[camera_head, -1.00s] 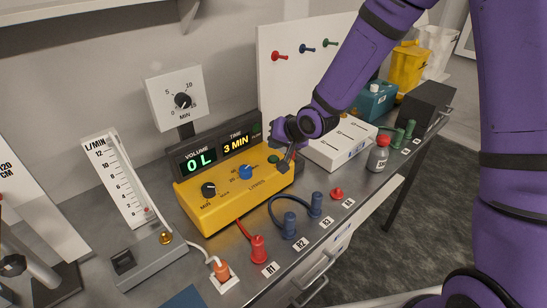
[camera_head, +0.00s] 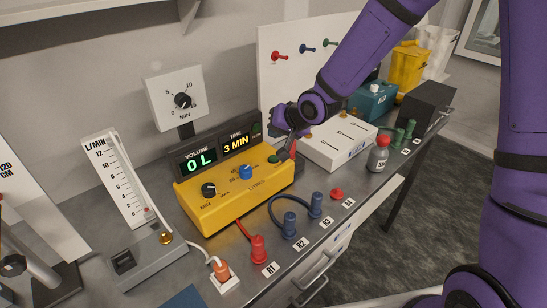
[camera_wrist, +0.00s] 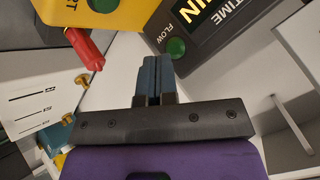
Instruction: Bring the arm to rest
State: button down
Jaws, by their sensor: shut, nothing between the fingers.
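My arm reaches in from the upper right in the head view, bent, with its purple forearm slanting down to the bench. My gripper (camera_head: 279,142) is above the back right corner of the yellow control box (camera_head: 225,203), close to the display panel (camera_head: 215,150). In the wrist view the two dark fingers (camera_wrist: 154,66) are together with nothing between them. They point towards the display panel (camera_wrist: 215,35) and the yellow box (camera_wrist: 75,12). In the head view the fingertips are partly hard to make out against the dark panel.
The panel reads 0 L and 3 MIN. A white box (camera_head: 340,148) and a grey bottle with a red cap (camera_head: 378,155) stand to the right. A red part (camera_wrist: 86,46) is near the fingers. Red and blue plugs (camera_head: 289,227) line the front edge.

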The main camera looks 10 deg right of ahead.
jog(key=s+d+r+h, duration=0.6)
jog(key=s+d+r, duration=0.4)
jog(key=d+r, duration=0.45)
jog(key=s+d+r, duration=0.2)
jog(key=s, duration=0.5)
jog(key=s+d+r+g, duration=0.1)
jog(key=s+d+r, duration=0.1)
jog(key=s, duration=0.5)
jog(key=s+d+r+n, duration=0.1)
jog(key=s+d+r, duration=0.2)
jog(key=s, duration=0.4)
jog(key=shift+s+r+g, duration=0.35)
jog(key=shift+r+g, duration=0.05)
jog(key=shift+w, duration=0.1)
